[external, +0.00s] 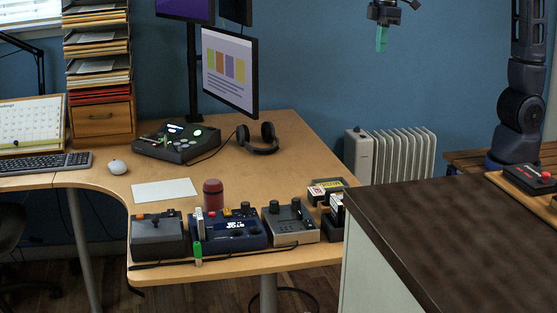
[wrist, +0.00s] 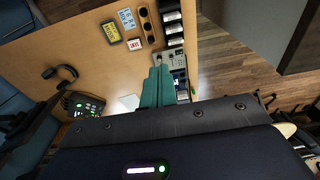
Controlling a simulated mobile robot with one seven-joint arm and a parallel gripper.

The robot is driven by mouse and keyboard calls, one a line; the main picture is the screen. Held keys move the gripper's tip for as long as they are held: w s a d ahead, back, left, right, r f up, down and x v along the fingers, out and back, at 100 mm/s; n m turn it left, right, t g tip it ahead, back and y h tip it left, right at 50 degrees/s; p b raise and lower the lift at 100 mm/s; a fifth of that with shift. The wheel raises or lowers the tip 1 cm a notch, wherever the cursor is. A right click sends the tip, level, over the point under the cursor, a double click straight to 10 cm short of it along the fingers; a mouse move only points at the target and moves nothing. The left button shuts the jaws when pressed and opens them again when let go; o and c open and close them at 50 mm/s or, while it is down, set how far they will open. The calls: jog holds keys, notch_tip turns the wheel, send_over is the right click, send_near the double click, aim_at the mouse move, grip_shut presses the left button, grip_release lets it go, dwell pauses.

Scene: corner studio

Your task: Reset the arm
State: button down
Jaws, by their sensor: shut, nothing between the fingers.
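My gripper (external: 382,46) hangs at the top of the external view, in front of the blue wall and high above the radiator. Its teal fingers point down, pressed together with nothing between them. In the wrist view the shut teal fingers of my gripper (wrist: 159,69) stick out over the desk. My dark arm (external: 525,90) rises at the right of the external view, and its upper part runs out of the frame. The links between it and the gripper are not in view.
Below is the wooden desk (external: 160,187) with a row of control boxes (external: 228,229), a red cup (external: 213,195), headphones (external: 258,138) and a monitor (external: 230,70). A white radiator (external: 398,155) stands behind. A dark counter (external: 470,225) fills the right front. Air around my gripper looks clear.

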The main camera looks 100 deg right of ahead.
jog(key=s+f+t, duration=0.1)
jog(key=s+f, duration=0.1)
jog(key=s, duration=1.2)
jog(key=s+f+t, duration=0.2)
jog(key=s, duration=1.3)
jog(key=shift+d+t, duration=0.3)
jog(key=shift+d, duration=0.1)
jog(key=shift+w, duration=0.15)
